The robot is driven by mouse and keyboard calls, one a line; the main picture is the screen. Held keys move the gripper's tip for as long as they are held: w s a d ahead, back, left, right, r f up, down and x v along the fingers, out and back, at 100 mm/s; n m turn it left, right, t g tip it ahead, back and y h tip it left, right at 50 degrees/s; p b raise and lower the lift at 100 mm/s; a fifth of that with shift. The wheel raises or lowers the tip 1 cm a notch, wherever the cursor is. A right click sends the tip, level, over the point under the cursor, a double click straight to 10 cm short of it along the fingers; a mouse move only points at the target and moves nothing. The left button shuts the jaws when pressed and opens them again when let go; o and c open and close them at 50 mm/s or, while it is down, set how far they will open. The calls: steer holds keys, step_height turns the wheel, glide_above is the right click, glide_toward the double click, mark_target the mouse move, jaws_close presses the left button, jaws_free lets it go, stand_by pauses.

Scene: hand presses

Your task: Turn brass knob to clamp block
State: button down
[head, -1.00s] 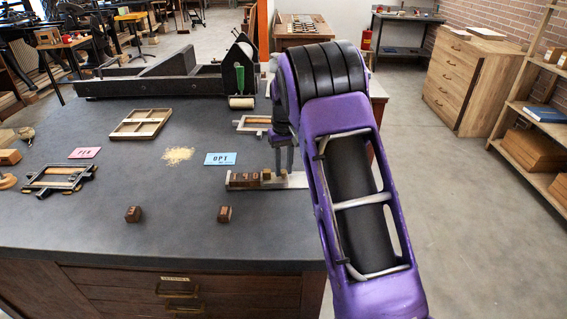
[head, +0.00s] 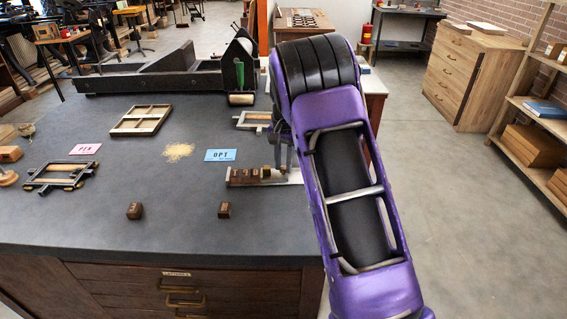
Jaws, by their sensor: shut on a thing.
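A metal holder (head: 294,178) lies near the right edge of the dark table, with several dark brown blocks (head: 246,176) in a row in it. My gripper (head: 283,167) points down at the holder's right part, beside the row. Its fingers are close together and shut on a small part there. That part fits the brass knob, but the fingers and the small size hide it, so I cannot make out its turn. I cannot tell how tightly the blocks are held. My purple arm covers the area to the right.
Two loose brown blocks (head: 134,210) (head: 224,210) lie near the front edge. A blue OPT card (head: 220,155), a pink PIN card (head: 85,149) and a tan heap (head: 178,151) lie behind. A wooden frame (head: 142,120) and a long dark press (head: 150,77) stand farther back.

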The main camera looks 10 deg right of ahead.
steer(key=shift+m, duration=0.3)
steer(key=c, duration=0.7)
jaws_free()
steer(key=shift+r, duration=0.1)
step_height(320, 180, up, 17)
steer(key=shift+s+d+r, duration=0.15)
